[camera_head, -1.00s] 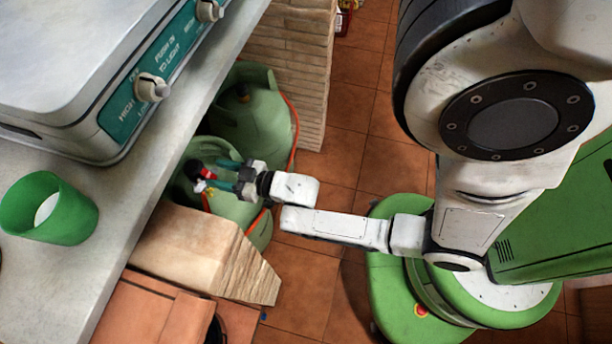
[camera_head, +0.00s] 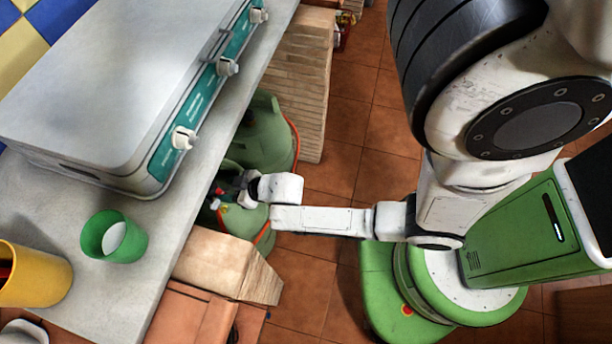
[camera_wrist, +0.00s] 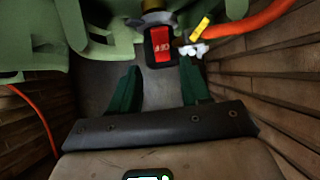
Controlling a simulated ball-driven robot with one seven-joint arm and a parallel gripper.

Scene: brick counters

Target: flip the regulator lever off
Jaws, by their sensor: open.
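The regulator (camera_wrist: 160,50) is a black body with a red lettered part, on top of a green gas cylinder (camera_wrist: 100,25) in the wrist view. A yellow piece (camera_wrist: 200,28) and a white piece (camera_wrist: 193,48) sit to its right, by the orange hose (camera_wrist: 262,20). My gripper (camera_wrist: 158,88) is open, its two green fingers apart, with the regulator just beyond the gap between them. I see no contact. In the head view my gripper (camera_head: 232,180) is beside the counter edge near the red and white parts of the regulator (camera_head: 217,203); its fingertips are hard to make out.
A second green cylinder (camera_head: 265,140) stands behind. Tiled floor (camera_head: 345,130) is open.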

